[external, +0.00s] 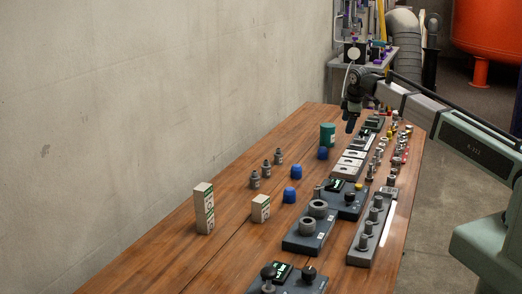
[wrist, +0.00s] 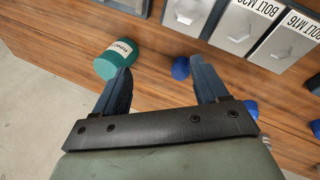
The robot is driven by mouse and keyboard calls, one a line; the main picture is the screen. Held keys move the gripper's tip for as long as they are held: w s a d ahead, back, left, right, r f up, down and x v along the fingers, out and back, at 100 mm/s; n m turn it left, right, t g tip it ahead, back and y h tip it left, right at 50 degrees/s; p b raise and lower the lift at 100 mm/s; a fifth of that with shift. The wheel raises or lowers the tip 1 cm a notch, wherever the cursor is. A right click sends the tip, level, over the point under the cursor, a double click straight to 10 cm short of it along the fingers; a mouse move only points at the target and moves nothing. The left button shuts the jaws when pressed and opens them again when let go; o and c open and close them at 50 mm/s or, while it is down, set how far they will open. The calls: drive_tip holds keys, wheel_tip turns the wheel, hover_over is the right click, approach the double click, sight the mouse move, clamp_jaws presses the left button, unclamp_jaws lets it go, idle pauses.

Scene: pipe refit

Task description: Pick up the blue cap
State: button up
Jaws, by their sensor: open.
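Three blue caps stand on the wooden table in the external view: a far one (external: 323,153), a middle one (external: 296,171) and a near one (external: 289,195). My gripper (external: 350,118) is open and empty above the far part of the table. In the wrist view, my gripper's fingers (wrist: 160,66) are spread. One blue cap (wrist: 181,68) shows just inside the right fingertip, below it on the table. Another blue cap (wrist: 250,108) is right of the right finger, partly hidden. A third blue piece (wrist: 315,127) shows at the right edge.
A green labelled cylinder (external: 327,135) stands beside the far cap; in the wrist view it (wrist: 115,60) is by the left fingertip. Labelled bolt trays (wrist: 240,25) line one side. Grey fittings (external: 266,168) and white-green boxes (external: 204,208) stand toward the wall.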

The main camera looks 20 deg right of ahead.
drive_tip(key=s+a+n+g, duration=0.15)
drive_tip(key=s+a, duration=0.35)
drive_tip(key=a, duration=0.5)
drive_tip(key=s+a+n+g, duration=0.15)
drive_tip(key=s+a, duration=0.25)
drive_tip(key=a, duration=0.6)
drive_tip(key=n+g, duration=0.1)
drive_tip(key=n, duration=0.3)
hover_over(291, 188)
drive_tip(key=f, duration=0.7)
drive_tip(key=shift+w+d+f, duration=0.15)
drive_tip(key=shift+w+f, duration=0.1)
drive_tip(key=shift+s+a+f, duration=0.1)
drive_tip(key=shift+f, duration=1.25)
drive_tip(key=shift+s+a+f, duration=0.1)
drive_tip(key=shift+f, duration=1.2)
drive_tip(key=shift+c, duration=0.5)
drive_tip(key=c, duration=1)
drive_tip(key=shift+r, duration=0.1)
